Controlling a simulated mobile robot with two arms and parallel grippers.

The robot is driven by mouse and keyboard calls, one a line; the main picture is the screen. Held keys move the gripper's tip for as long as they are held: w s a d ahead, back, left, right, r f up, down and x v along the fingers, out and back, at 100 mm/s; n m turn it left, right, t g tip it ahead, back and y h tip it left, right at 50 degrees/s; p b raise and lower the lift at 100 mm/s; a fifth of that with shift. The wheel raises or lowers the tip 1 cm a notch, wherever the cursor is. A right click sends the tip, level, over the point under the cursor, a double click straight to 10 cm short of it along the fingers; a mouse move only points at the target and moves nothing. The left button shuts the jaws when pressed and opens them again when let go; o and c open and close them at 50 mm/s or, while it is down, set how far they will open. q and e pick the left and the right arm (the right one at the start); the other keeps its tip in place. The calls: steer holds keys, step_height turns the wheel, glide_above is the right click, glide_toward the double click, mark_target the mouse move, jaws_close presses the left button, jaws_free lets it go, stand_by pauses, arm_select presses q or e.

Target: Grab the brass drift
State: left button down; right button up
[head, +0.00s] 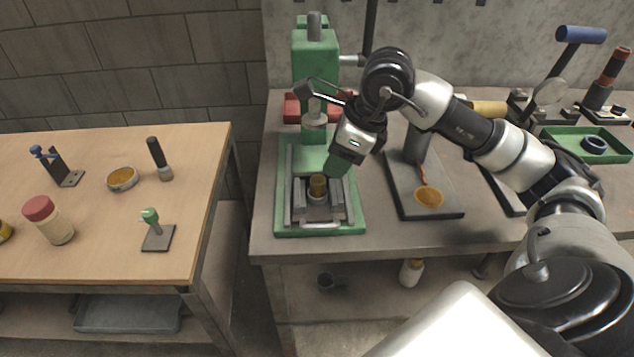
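A short brass-coloured cylinder (317,184), which looks like the brass drift, stands upright on a grey ring-shaped piece in the bed of the green press (285,220). The press ram is above it. My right gripper (341,163) comes in from the right and points down, above and slightly right of the brass cylinder. It is apart from the cylinder in the picture. Its fingertips are small and blend with the green press, so I cannot tell whether they are open or shut. My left gripper is not in view.
Right of the press, a grey plate (442,208) bears an amber disc. A brass-coloured cylinder (488,107) lies behind my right arm. A green tray (560,145) is at the far right. A wooden table (110,255) with small tools stands left, across a gap.

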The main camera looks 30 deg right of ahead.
mark_target(321, 178)
steer(key=x, duration=0.4)
steer(key=p+x, duration=0.1)
steer(key=x, duration=0.1)
steer(key=shift+w+a+r, duration=0.15)
steer(key=shift+w+a, duration=0.15)
steer(key=c, duration=0.7)
